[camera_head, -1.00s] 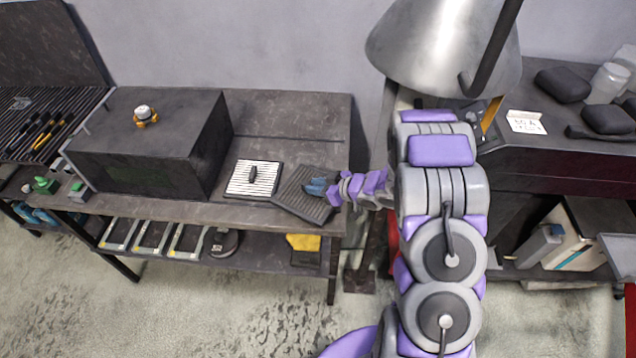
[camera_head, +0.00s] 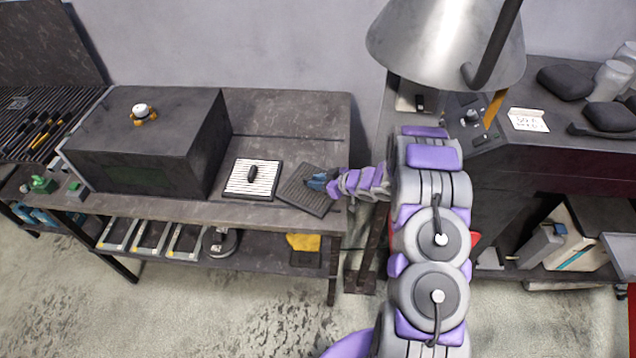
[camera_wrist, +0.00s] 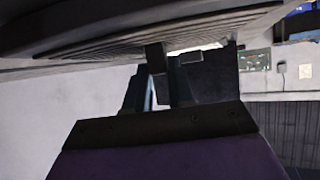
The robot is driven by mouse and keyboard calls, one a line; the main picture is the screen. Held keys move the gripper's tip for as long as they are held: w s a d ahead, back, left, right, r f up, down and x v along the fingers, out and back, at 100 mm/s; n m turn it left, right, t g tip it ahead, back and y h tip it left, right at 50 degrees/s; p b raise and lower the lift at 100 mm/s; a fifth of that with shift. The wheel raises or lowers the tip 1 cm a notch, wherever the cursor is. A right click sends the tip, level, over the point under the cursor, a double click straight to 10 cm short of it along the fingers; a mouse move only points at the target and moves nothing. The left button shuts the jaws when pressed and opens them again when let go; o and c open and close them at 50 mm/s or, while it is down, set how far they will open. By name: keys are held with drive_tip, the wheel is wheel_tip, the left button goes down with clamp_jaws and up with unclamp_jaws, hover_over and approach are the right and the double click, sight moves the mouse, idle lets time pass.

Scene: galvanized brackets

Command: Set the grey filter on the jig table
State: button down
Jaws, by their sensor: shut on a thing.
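The grey filter (camera_head: 302,192) is a dark, ribbed square panel. It shows near the right end of a dark workbench (camera_head: 290,118), which may be the jig table. My gripper (camera_head: 318,182) is shut on the filter. In the wrist view the filter's ribbed face (camera_wrist: 180,38) fills the top, with its small knob at the fingertips of my gripper (camera_wrist: 166,72). I cannot tell whether the filter touches the bench or hangs just above it. Its right corner reaches near the bench's right edge.
A white ribbed filter (camera_head: 240,184) with a dark handle lies just left of the grey one. A large dark box (camera_head: 145,150) stands further left with an orange-and-white knob (camera_head: 140,112) on top. The bench behind the filters is clear. A metal hood (camera_head: 440,45) hangs at upper right.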

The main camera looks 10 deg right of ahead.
drive_tip(key=shift+w+a, duration=0.15)
drive_tip(key=shift+a, duration=0.05)
drive_tip(key=c, duration=1)
unclamp_jaws()
drive_tip(key=shift+o, duration=0.2)
drive_tip(key=shift+d, duration=0.1)
drive_tip(key=shift+d, duration=0.1)
drive_tip(key=shift+s+d+r, duration=0.1)
drive_tip(key=shift+s+d, duration=0.1)
drive_tip(key=p+v, duration=0.1)
drive_tip(key=v, duration=0.5)
drive_tip(key=shift+s+d+r, duration=0.15)
drive_tip(key=shift+s+r, duration=0.05)
drive_tip(key=shift+s, duration=0.1)
